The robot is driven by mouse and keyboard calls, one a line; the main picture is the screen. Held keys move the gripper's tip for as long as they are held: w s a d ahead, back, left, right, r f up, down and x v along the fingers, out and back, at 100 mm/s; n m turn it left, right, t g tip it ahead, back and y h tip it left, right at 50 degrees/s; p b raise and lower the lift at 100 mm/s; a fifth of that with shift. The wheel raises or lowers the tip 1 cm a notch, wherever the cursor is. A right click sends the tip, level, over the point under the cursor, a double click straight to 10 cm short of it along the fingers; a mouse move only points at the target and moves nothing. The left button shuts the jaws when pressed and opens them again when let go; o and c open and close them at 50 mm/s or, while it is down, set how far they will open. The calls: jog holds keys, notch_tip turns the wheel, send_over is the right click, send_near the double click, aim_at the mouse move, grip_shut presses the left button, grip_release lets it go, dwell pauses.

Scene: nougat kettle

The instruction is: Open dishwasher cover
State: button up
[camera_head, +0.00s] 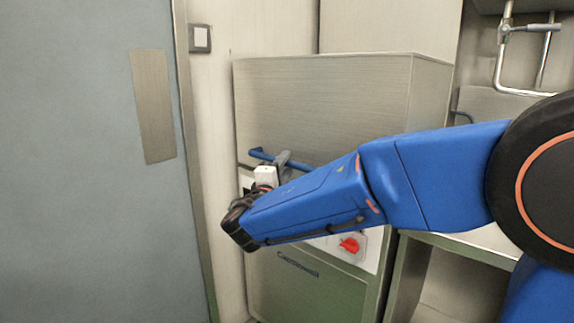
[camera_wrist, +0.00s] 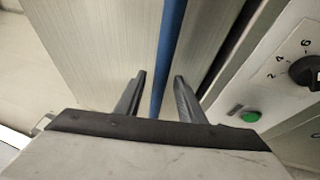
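The dishwasher cover (camera_head: 320,105) is a large brushed-metal hood with a blue handle bar (camera_head: 262,155) along its lower front edge. In the head view it sits down on the machine's lower body. The bar also runs up the middle of the wrist view (camera_wrist: 172,45). My gripper (camera_head: 284,160) is at the bar; in the wrist view its two dark fingers (camera_wrist: 158,85) stand apart, one on each side of the bar, with gaps visible. My blue arm hides part of the machine's front.
A control panel with a black dial (camera_wrist: 305,71) and a green button (camera_wrist: 250,116) is beside the bar. A red switch (camera_head: 349,245) is on the lower front. A grey-blue door (camera_head: 80,200) stands at left; a sink tap (camera_head: 528,28) is at upper right.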

jog(key=shift+x, duration=0.85)
grip_shut()
jog(key=shift+r, duration=0.1)
notch_tip(320, 180, up, 35)
